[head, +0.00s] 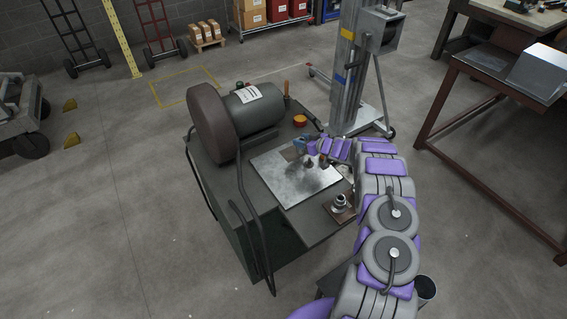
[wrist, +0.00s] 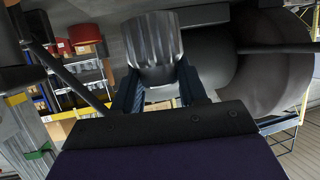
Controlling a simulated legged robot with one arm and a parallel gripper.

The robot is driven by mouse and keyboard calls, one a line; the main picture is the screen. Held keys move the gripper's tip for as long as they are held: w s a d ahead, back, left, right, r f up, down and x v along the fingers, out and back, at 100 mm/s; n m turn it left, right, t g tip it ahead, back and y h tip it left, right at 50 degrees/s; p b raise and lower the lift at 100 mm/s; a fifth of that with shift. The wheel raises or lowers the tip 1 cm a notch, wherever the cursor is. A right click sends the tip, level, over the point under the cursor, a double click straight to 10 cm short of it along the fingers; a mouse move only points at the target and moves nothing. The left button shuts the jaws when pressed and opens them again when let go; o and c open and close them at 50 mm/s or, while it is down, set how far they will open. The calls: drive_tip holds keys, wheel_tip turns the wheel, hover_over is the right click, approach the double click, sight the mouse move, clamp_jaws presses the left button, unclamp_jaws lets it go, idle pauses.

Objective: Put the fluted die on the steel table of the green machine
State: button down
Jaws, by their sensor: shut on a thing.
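In the wrist view, a grey metal fluted die (wrist: 153,48) with ridged sides sits between the two dark fingers of my gripper (wrist: 157,88), which is shut on it. In the head view, my gripper (head: 303,145) is over the far right part of the steel table (head: 284,178), a bright flat plate on the green machine (head: 236,208). A small dark shape (head: 308,163) shows just below the fingers at the plate. I cannot tell whether the die touches the plate.
A brown tray (head: 341,212) with another small metal part (head: 340,200) is at the machine's near right corner. A grey mast (head: 345,80) rises beyond. The plate's left side is bare.

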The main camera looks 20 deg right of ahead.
drive_tip(key=s+a, duration=0.1)
drive_tip(key=a, duration=0.1)
drive_tip(key=a+b, duration=0.1)
drive_tip(key=a, duration=0.2)
drive_tip(key=s+a, duration=0.1)
drive_tip(key=a, duration=0.2)
drive_tip(key=shift+s+a+f+b, duration=0.25)
drive_tip(key=shift+s+f+b, duration=0.1)
drive_tip(key=shift+f+b, duration=0.05)
drive_tip(key=shift+s+a+f, duration=0.15)
drive_tip(key=shift+s+a, duration=0.25)
drive_tip(key=shift+a, duration=0.3)
drive_tip(key=shift+s+a+b, duration=0.15)
drive_tip(key=shift+a+b, duration=0.15)
drive_tip(key=shift+a, duration=0.35)
drive_tip(key=shift+a+f, duration=0.1)
drive_tip(key=shift+a, duration=0.1)
wheel_tip(320, 180, down, 3)
drive_tip(key=shift+f+b, duration=0.1)
drive_tip(key=shift+b, duration=0.55)
drive_tip(key=shift+s+d, duration=0.1)
drive_tip(key=shift+d, duration=0.05)
drive_tip(key=c, duration=1.1)
unclamp_jaws()
drive_tip(key=o, duration=0.6)
